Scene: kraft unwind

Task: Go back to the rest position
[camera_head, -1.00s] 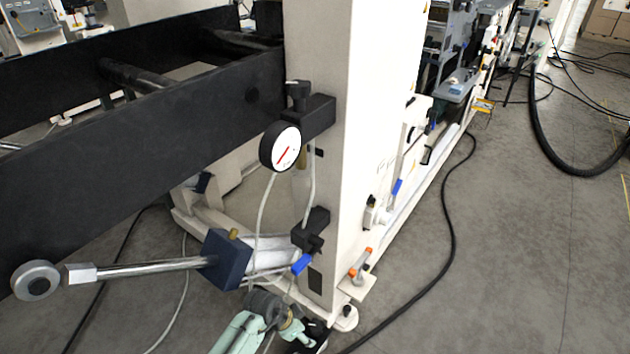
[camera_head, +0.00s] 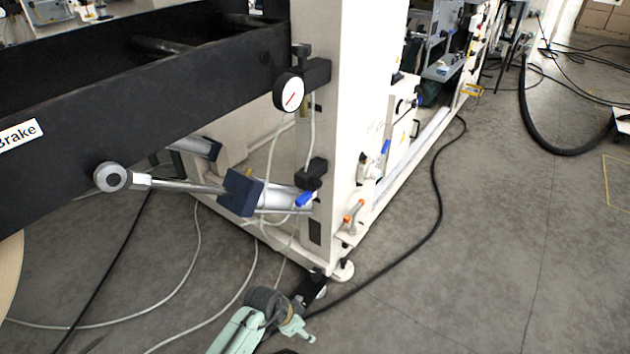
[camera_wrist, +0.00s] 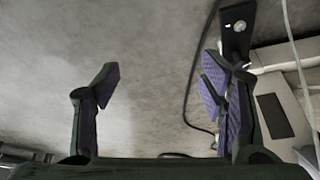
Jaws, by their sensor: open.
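My gripper (camera_wrist: 160,80) is open, its two dark fingers with purple pads spread wide in the wrist view. Nothing is between them; grey concrete floor shows in the gap. Beside the right finger are a black foot bracket with a round bolt (camera_wrist: 238,27) and pale machine parts. In the head view my pale green arm is at the bottom centre, in front of the machine's foot (camera_head: 341,271). The fingers are hard to make out there.
The white machine column (camera_head: 350,110) carries a round gauge (camera_head: 289,93). A black beam (camera_head: 120,100) with a "Brake" label (camera_head: 15,135) fills the upper left. A cylinder with a rod (camera_head: 190,186) sits below it. Cables cross the floor; the right-hand floor (camera_head: 500,260) is mostly clear.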

